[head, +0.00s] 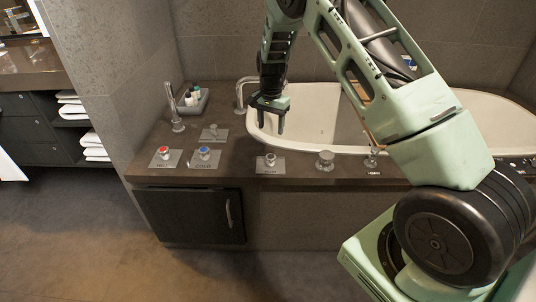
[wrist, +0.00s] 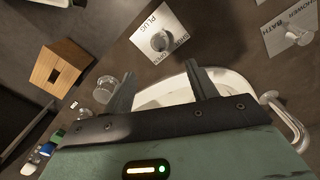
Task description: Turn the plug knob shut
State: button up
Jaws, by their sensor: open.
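The plug knob (head: 270,159) is a small grey metal knob on a light plate at the tub deck's front edge. In the wrist view the knob (wrist: 161,41) sits on a plate marked PLUG, SHUT and OPEN. Which mark it points to is too small to tell. My gripper (head: 267,126) is open and empty, fingers pointing down, above the deck behind the knob and near the tub rim. In the wrist view my gripper (wrist: 160,72) has its fingers spread, and the knob lies beyond the tips, apart from them.
Red (head: 164,151) and blue (head: 204,151) knobs sit to the left, with a shower/bath lever (head: 213,130) behind. A clear glass object (head: 325,160) stands right of the plug plate. A faucet (head: 240,92) curves over the tub (head: 310,115). A wooden box (wrist: 60,66) shows in the wrist view.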

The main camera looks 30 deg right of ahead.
aim_at(271, 156)
notch_tip(271, 156, down, 13)
jog(key=shift+f+b, duration=0.1)
jog(key=shift+b, duration=0.2)
jog(key=shift+c, duration=0.3)
jog(key=c, duration=0.9)
